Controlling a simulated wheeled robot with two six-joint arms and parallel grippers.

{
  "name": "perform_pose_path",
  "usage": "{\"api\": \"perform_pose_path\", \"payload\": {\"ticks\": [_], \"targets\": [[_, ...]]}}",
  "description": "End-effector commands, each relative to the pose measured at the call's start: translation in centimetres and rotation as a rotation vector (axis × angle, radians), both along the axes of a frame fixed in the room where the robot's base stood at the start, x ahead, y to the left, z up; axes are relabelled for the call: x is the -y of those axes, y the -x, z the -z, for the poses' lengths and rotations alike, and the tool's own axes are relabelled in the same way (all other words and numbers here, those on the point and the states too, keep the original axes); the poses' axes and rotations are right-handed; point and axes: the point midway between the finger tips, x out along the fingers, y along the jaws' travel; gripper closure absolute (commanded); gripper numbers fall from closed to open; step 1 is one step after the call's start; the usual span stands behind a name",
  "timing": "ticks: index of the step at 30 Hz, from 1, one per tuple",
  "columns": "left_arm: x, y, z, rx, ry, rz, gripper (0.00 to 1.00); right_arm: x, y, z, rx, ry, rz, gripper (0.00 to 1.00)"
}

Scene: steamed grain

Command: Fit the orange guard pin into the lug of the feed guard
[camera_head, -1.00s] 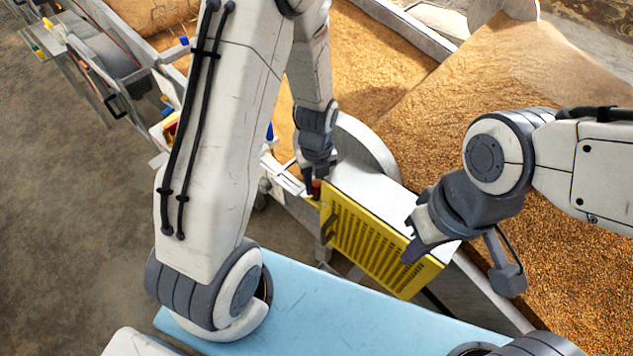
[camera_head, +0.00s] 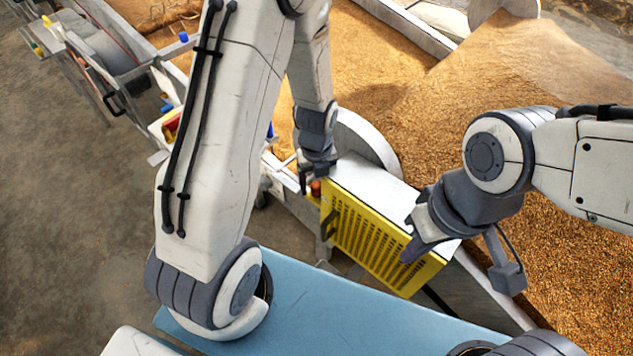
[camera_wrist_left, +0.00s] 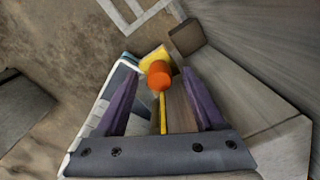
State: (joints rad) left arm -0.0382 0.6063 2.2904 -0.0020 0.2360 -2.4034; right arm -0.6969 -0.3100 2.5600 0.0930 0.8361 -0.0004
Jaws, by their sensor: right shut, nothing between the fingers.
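The yellow slatted feed guard (camera_head: 375,245) stands upright along the side of the white-topped machine. The orange guard pin (camera_head: 315,188) is at the guard's left end. In the left wrist view its rounded head (camera_wrist_left: 159,75) shows against a yellow plate (camera_wrist_left: 153,58), likely the lug; its shank is hidden, so its depth cannot be told. My left gripper (camera_head: 305,184) is just beside the pin. Its purple fingers are spread (camera_wrist_left: 160,85), with gaps on both sides of the pin head. My right gripper (camera_head: 408,248) is shut and empty at the guard's right end.
A pale blue panel (camera_head: 320,310) lies in front of the guard. Grain (camera_head: 520,110) is heaped behind and right. A grey rounded housing (camera_head: 365,140) rises behind the left gripper. Bare floor (camera_head: 70,230) is open at left.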

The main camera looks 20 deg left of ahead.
Motion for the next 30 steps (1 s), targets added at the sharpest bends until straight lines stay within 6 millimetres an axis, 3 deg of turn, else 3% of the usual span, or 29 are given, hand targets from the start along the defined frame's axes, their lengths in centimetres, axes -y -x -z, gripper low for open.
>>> {"api": "perform_pose_path", "payload": {"ticks": [3, 8, 30], "targets": [[0.0, 0.5, 0.8, -0.013, 0.000, 0.000, 0.30, 0.0, 0.0, 0.3, 0.000, 0.000, 0.000, 1.00], [0.0, 0.5, 0.0, -0.013, -0.001, 0.001, 0.30, 0.0, 0.0, -0.3, 0.000, 0.000, 0.000, 1.00], [0.0, 0.3, -13.1, -0.009, 0.000, 0.001, 0.30, 0.0, 0.0, -12.2, 0.000, 0.000, 0.000, 1.00]]}}
